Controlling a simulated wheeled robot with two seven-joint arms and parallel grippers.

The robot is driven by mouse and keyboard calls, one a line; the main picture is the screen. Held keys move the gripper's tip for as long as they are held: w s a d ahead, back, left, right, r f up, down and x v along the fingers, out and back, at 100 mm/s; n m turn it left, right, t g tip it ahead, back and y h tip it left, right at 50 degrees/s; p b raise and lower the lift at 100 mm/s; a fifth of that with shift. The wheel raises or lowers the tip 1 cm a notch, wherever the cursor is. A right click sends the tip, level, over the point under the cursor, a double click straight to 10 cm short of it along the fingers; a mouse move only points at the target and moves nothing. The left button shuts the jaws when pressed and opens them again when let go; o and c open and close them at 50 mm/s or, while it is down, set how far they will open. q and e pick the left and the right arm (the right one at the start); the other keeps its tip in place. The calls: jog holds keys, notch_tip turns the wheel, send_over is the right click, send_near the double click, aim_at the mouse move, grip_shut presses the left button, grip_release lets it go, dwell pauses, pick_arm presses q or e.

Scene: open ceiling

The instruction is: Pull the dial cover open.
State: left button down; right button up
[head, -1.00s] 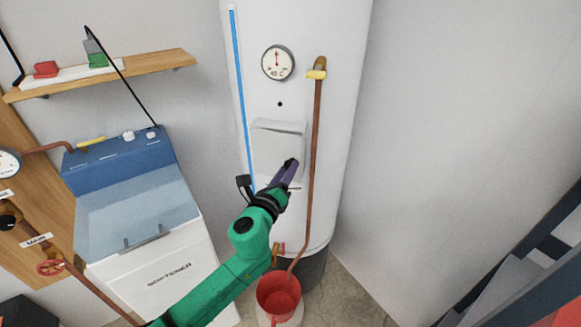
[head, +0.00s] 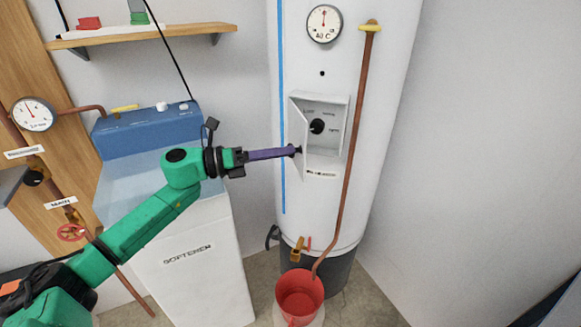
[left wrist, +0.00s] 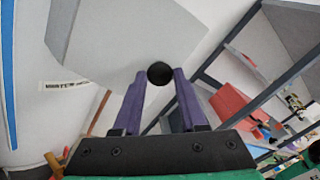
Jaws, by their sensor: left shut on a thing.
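The dial cover (head: 298,118) on the white tank stands swung out to the left of its box, seen nearly edge-on. The black dial (head: 317,126) shows uncovered inside the box. My left gripper (head: 295,151), with purple fingers, reaches in from the left and is shut on the cover's small dark knob. In the left wrist view the round black knob (left wrist: 160,74) sits between the fingertips, with the pale cover panel (left wrist: 125,40) behind it. My right gripper is not in view.
A copper pipe (head: 359,130) runs down the tank just right of the dial box. The softener (head: 190,262) stands under my left arm. A red bucket (head: 299,297) is below the tank. A wall shelf (head: 150,37) is at upper left. The right wall side is clear.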

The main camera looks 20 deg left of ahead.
pick_arm(q)
jog(key=shift+s+a+r+m+g+h+b, duration=0.15)
jog(key=shift+a+m+g+h+b, duration=0.25)
jog(key=shift+a+m+g+b, duration=0.3)
jog(key=shift+c, duration=2.2)
grip_release()
jog(key=b+v, duration=0.4)
jog(key=v, duration=1)
jog(key=shift+s+a+f+b, duration=0.2)
jog(key=shift+b, duration=0.15)
